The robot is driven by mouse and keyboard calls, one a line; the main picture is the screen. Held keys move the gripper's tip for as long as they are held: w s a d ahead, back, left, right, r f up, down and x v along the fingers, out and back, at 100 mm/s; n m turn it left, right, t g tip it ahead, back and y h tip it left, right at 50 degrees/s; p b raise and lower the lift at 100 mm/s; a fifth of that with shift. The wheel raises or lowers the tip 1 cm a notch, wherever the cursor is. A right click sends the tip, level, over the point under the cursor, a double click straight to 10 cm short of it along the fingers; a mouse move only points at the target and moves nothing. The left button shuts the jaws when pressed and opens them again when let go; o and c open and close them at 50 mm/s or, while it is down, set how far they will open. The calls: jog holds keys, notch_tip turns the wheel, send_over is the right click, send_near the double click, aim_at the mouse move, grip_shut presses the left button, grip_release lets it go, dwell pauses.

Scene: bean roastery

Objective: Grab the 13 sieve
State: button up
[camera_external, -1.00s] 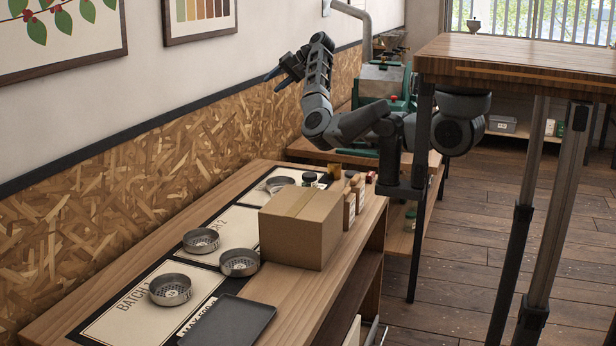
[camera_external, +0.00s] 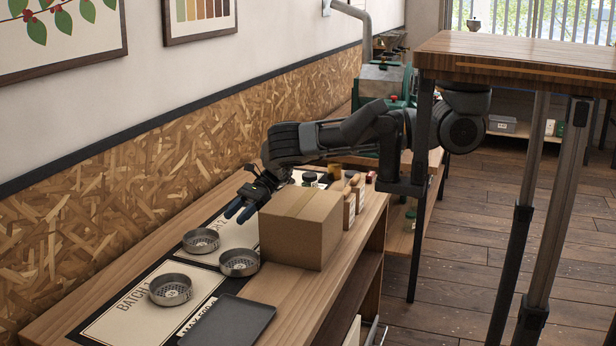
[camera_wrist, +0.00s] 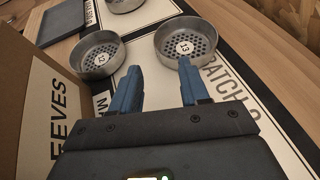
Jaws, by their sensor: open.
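The 13 sieve (camera_external: 201,240), a round metal pan with a perforated floor, lies on the bench's batch mat; its label reads 13 in the wrist view (camera_wrist: 187,47). My gripper (camera_external: 241,210) is open and empty, its blue fingers pointing down above the mat, behind the 13 sieve. In the wrist view the fingertips (camera_wrist: 159,68) appear just short of the 13 sieve, with a gap between them. A similar sieve labelled 12 (camera_wrist: 98,55) sits beside it, and it also shows in the external view (camera_external: 239,263).
A cardboard box (camera_external: 300,230) stands right beside my gripper and the 12 sieve. Another sieve (camera_external: 170,289) lies nearer the front, by a dark tray (camera_external: 228,322). The OSB wall (camera_external: 120,210) borders the bench. Jars and wooden-handled items stand behind the box.

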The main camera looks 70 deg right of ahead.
send_near(207, 247)
jog(key=shift+w+a+f, duration=0.2)
jog(key=shift+a+f, duration=0.05)
jog(key=shift+p+x, duration=0.45)
jog(key=shift+x, duration=3.2)
jog(key=shift+f, duration=0.1)
grip_shut()
